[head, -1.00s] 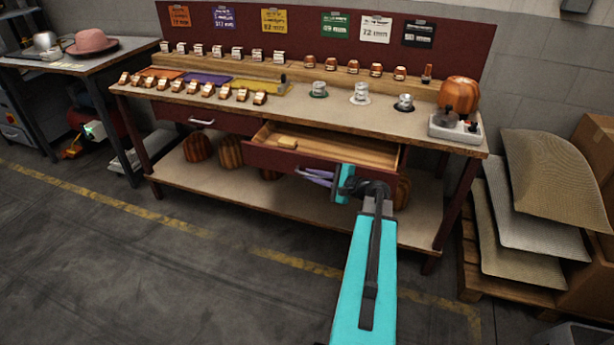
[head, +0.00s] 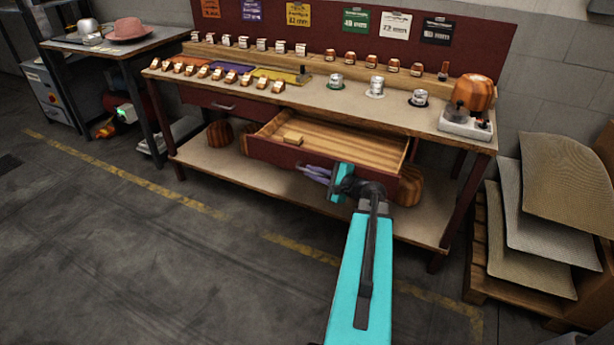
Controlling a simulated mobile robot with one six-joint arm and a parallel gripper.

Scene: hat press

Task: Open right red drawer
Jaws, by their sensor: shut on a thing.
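The right red drawer (head: 272,154) sits under the workbench top and is pulled well out. The fingers and wrist hide most of the handle. The left red drawer (head: 222,105) is closed, with its silver handle in view.
Stacked sheets (head: 545,240) lie on a pallet at the right. A side table (head: 118,46) with a pink hat stands at the left. The floor in front is clear.

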